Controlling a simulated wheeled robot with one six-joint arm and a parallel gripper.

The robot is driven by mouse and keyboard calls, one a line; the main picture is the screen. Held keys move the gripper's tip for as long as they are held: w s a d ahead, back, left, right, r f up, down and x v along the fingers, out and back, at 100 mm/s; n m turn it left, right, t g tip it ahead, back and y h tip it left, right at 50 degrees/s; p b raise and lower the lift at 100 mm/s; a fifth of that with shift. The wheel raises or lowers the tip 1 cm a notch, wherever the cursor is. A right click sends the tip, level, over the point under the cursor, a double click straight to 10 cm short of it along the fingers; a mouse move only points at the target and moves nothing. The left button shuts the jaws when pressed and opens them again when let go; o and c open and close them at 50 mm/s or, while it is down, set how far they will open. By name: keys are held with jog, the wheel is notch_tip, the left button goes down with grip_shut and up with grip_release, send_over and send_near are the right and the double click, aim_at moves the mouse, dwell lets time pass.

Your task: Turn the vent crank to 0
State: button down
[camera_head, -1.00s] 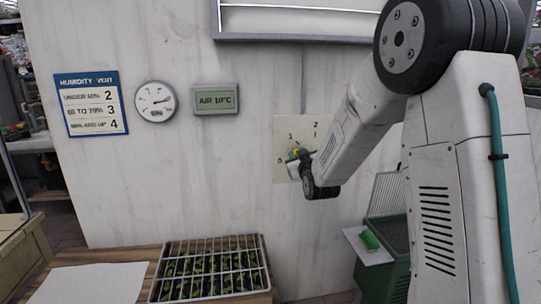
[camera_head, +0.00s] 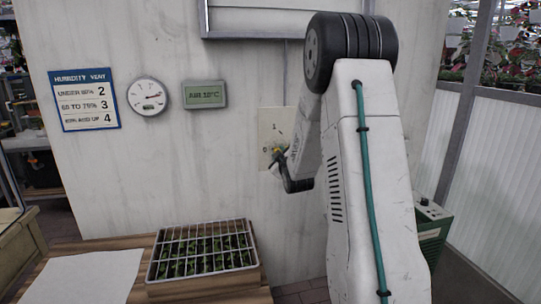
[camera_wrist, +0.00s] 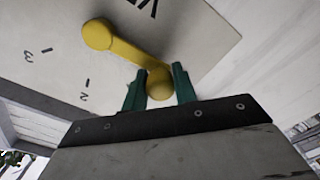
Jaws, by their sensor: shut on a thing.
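The vent crank is yellow, with a round hub and an arm ending in a round knob; it fills the upper middle of the wrist view (camera_wrist: 130,57). It sits on a pale dial plate (camera_wrist: 205,35), where 2, 3 and some cut-off black lettering show. The crank arm points away from 2 and 3; the mark it points at is hidden. My gripper (camera_wrist: 160,86) has its green fingers on either side of the knob, shut on it. In the head view the plate (camera_head: 268,117) shows 0 and 1; my arm hides its right part.
A humidity vent sign (camera_head: 84,100), a round gauge (camera_head: 147,97) and an air display (camera_head: 205,94) hang left of the plate. A seedling tray (camera_head: 203,250) stands on the wooden bench below. A green box (camera_head: 432,232) stands right, partly behind my arm.

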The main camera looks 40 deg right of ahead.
jog(key=shift+f, duration=0.15)
jog(key=c, duration=1.1)
grip_release()
jog(key=v, duration=0.8)
jog(key=shift+w+d+f, duration=0.1)
